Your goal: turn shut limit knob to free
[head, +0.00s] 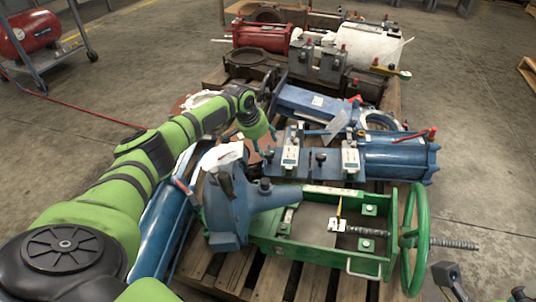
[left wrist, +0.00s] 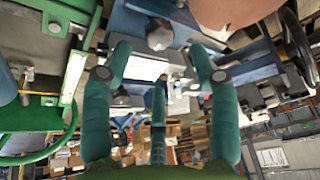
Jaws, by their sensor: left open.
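My left gripper (head: 257,132) is green, with its arm reaching in from the left. It hangs above the far side of the blue gearbox housing (head: 235,200), left of a blue actuator (head: 395,157) with white-labelled plates. In the left wrist view the gripper (left wrist: 160,70) shows spread green fingers with nothing between them. Beyond the fingertips are blue metal and a pale plate (left wrist: 145,68). A small dark knob (head: 321,157) stands between the labelled plates on the actuator, apart from the gripper. I cannot read its marking or tell whether it is the shut limit knob.
A green frame with a handwheel (head: 411,238) and threaded rod fills the front right. A wooden pallet (head: 225,268) lies beneath. Red and grey actuators (head: 262,34) stand behind. A red compressor (head: 32,33) is at the far left. The concrete floor at right is mostly clear.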

